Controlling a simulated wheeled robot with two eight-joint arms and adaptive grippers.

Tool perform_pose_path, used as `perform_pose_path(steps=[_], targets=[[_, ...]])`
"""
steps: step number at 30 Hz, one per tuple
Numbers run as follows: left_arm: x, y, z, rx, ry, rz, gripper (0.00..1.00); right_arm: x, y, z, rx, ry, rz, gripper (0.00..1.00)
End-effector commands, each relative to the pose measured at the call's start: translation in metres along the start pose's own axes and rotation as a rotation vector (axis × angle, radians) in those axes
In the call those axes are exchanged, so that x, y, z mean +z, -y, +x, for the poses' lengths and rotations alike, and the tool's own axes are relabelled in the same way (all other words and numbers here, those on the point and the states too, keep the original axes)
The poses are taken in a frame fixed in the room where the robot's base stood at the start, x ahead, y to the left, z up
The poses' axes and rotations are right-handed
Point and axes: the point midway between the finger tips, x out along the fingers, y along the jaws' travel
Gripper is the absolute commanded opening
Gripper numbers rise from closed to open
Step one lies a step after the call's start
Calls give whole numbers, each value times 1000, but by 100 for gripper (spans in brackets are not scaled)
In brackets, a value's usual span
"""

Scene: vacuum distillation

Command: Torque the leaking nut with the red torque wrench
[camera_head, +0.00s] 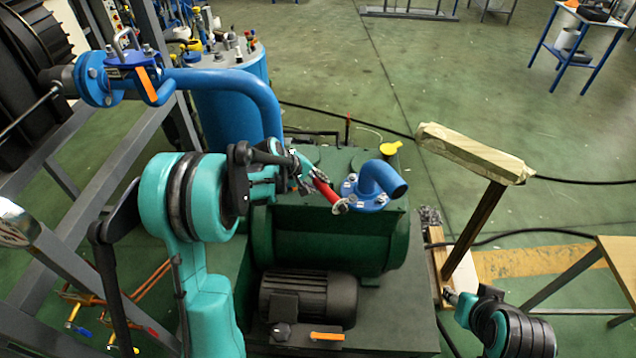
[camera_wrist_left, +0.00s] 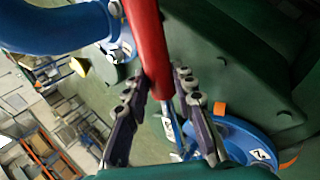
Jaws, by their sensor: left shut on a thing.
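The red torque wrench (camera_head: 325,187) is held in my left gripper (camera_head: 306,172) over the green tank. In the head view its far end is at the edge of the flange of the short blue elbow pipe (camera_head: 380,180); I cannot tell whether it is seated on a nut. In the left wrist view the red handle (camera_wrist_left: 150,45) runs between the two fingers of my left gripper (camera_wrist_left: 160,105), which are shut on it. The blue elbow's flange (camera_wrist_left: 122,45) shows beside the wrench there. Which nut leaks cannot be seen. My right gripper (camera_head: 453,297) is small and unclear at the lower right.
The green tank (camera_head: 330,235) carries the flanges, with a dark motor (camera_head: 308,297) in front. A long blue pipe (camera_head: 230,82) bends down close to my left gripper. A yellow cap (camera_head: 391,148) sits behind the elbow.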

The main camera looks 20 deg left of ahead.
Motion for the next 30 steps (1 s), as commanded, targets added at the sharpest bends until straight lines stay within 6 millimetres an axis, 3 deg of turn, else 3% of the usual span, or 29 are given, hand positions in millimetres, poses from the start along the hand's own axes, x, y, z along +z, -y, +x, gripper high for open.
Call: perform_pose_path(steps=[9,22,30], targets=[[-4,18,-14,4,82,109,0,0,0,1,0,0,0,40],[-4,21,-17,4,96,129,0,0,0,1,0,0,0,40],[-9,35,-27,5,158,212,0,1,0,1,0,0,0,40]])
